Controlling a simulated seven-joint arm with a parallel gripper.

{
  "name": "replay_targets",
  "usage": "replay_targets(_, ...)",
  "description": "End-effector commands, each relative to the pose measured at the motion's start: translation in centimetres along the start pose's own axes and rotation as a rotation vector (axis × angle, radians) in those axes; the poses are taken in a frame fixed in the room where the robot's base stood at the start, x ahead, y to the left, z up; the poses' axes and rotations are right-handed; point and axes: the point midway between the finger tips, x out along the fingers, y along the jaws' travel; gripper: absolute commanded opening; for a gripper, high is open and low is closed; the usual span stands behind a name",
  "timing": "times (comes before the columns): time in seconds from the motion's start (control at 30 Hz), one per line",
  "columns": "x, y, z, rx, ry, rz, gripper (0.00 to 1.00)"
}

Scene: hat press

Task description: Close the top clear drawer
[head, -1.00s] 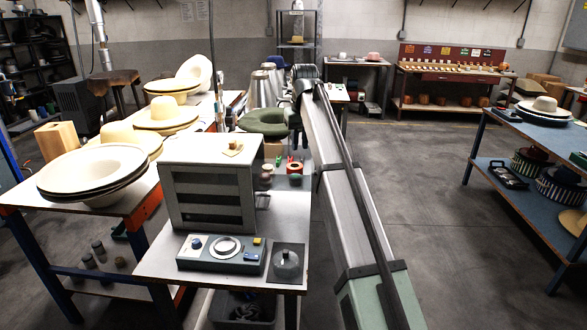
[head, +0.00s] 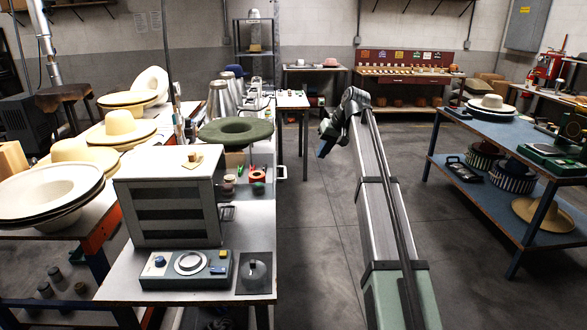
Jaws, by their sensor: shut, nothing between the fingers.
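No drawer that is clearly the top clear one can be made out. A grey cabinet (head: 170,200) with dark slots in its near face stands on the white table at left. A metal handle (head: 227,212) sticks out at its right side, and another handle (head: 282,172) shows further back at the table's right edge. I cannot tell which drawer each belongs to or how far it is open. My gripper (head: 321,150) hangs at the far end of my arm, right of the table over the open floor. It is shut and empty, apart from the cabinet and both handles.
A green hat (head: 235,131) lies behind the cabinet, with small coloured items in front of it. A control box (head: 186,268) sits at the table's near edge. A blue bench (head: 510,145) with hats stands at right. The floor (head: 320,240) between is clear.

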Motion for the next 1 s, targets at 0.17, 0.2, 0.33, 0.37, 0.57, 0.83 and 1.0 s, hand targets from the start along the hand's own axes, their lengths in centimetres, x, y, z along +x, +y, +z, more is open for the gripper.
replay_targets(0.17, 0.0, -1.2, -1.4, 0.009, 0.07, -0.061, 0.0)
replay_targets(0.2, 0.1, -1.2, -1.5, 0.011, 0.076, -0.06, 0.0)
replay_targets(0.33, 1.1, -1.3, -1.6, 0.015, 0.077, -0.059, 0.0)
replay_targets(0.37, 1.5, -1.3, -1.7, 0.015, 0.077, -0.059, 0.0)
replay_targets(0.57, 4.8, -1.5, -1.9, 0.014, 0.076, -0.058, 0.0)
replay_targets(0.83, 9.4, -1.8, -2.3, 0.014, 0.075, -0.058, 0.0)
replay_targets(1.0, 11.0, -3.4, -2.2, 0.012, 0.076, -0.058, 0.0)
